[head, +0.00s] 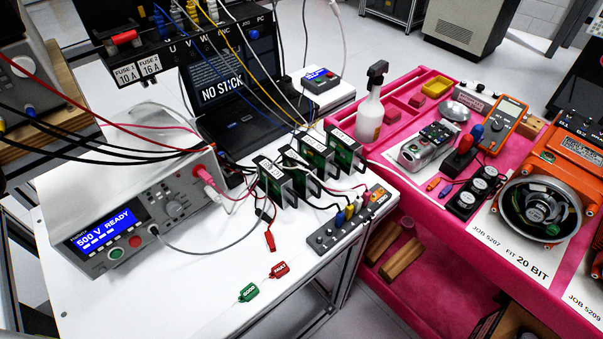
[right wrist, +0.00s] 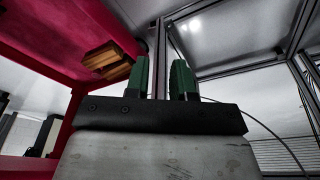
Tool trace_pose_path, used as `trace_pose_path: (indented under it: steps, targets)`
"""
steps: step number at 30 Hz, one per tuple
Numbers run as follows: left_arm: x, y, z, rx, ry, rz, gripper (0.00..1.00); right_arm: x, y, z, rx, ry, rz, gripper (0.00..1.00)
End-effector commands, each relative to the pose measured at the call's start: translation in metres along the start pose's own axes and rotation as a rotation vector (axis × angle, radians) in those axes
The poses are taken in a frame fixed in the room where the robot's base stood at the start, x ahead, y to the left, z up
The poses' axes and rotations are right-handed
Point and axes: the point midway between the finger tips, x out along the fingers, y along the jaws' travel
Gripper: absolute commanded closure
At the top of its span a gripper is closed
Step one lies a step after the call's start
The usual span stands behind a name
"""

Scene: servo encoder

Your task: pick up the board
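Several small green boards in black upright holders stand in a cluster on the white bench. The front-left board (head: 271,183) and the back-right board (head: 344,150) show in the head view, with another board (head: 316,153) between them. I cannot tell which one the task means. My right gripper (right wrist: 160,65) shows in the right wrist view with its two green fingers apart and nothing between them. No board shows in that view. Neither gripper shows in the head view, and my left gripper is not in view.
A grey tester (head: 130,225) reading "500 V READY" stands left on the bench, with loose cables. A terminal strip (head: 345,222) lies before the boards, near green and red tags (head: 249,292). A pink cart (head: 455,245) stands right. A wooden block (right wrist: 107,62) shows in the wrist view.

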Motion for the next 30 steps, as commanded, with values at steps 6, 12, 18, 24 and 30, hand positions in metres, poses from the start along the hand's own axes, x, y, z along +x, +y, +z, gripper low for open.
trace_pose_path:
  steps: [6, 12, 18, 24, 30]
  targets:
    - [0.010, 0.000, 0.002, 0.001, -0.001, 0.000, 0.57, -0.081, -0.021, -0.067, 0.059, 0.144, -0.086, 0.76]
    - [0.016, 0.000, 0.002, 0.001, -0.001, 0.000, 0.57, -0.178, -0.087, -0.150, 0.226, 0.453, -0.425, 0.76]
    - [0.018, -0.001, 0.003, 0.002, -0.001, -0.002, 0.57, -0.272, -0.151, -0.226, 0.566, 0.743, -0.970, 0.76]
    - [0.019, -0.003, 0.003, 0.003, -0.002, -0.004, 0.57, -0.336, -0.166, -0.280, 1.074, 0.832, -1.505, 0.76]
    - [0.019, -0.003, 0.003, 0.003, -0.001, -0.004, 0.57, -0.337, -0.156, -0.314, 1.729, 0.729, -1.853, 0.76]
